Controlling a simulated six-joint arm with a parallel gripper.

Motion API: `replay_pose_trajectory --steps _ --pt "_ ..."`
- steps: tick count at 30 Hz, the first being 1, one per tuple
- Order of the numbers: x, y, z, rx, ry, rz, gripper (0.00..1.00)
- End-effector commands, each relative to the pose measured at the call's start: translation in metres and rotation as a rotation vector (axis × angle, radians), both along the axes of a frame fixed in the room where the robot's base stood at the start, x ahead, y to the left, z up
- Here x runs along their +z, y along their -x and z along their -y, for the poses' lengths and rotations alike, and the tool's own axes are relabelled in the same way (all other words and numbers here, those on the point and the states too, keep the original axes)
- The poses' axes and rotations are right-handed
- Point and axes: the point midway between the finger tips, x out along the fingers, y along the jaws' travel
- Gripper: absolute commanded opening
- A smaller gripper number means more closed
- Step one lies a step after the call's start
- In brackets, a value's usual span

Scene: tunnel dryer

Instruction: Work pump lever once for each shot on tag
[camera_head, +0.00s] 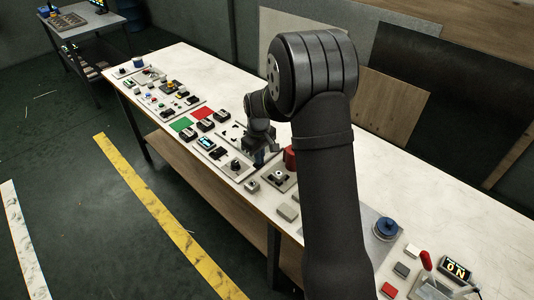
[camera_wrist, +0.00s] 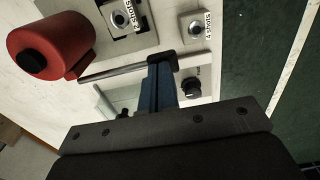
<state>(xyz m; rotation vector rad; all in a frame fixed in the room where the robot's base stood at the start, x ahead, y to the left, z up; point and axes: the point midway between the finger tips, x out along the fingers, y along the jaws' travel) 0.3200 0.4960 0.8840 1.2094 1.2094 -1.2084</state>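The pump's red cylinder (camera_wrist: 50,45) with a black cap is at the upper left of the wrist view, and part of it shows beside my arm in the head view (camera_head: 290,158). A grey lever rod (camera_wrist: 112,72) runs rightward from beside it to a black end piece (camera_wrist: 164,59). My gripper (camera_wrist: 160,78) has its blue fingers close together at that black end. Whether they pinch it or only touch it is hidden. Two round fittings have "SHOTS" tags: one (camera_wrist: 122,18) with an unclear number, the other (camera_wrist: 200,25) seemingly reading 4.
A black knob (camera_wrist: 190,87) sits just right of the fingers. Several switches and panels, with a green pad (camera_head: 181,124) and a red pad (camera_head: 203,112), cover the bench's (camera_head: 240,78) near side. A blue round part (camera_head: 386,227) and an ON sign (camera_head: 457,269) are right of my arm.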

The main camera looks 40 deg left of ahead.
Motion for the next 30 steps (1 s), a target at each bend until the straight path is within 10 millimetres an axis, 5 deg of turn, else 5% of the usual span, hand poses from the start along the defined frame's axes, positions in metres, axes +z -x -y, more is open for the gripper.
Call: replay_pose_trajectory --steps 13,30 --pt "-0.009 0.000 0.000 0.000 0.001 0.000 0.00" --pt "0.030 0.000 0.000 0.000 0.001 0.000 0.00"
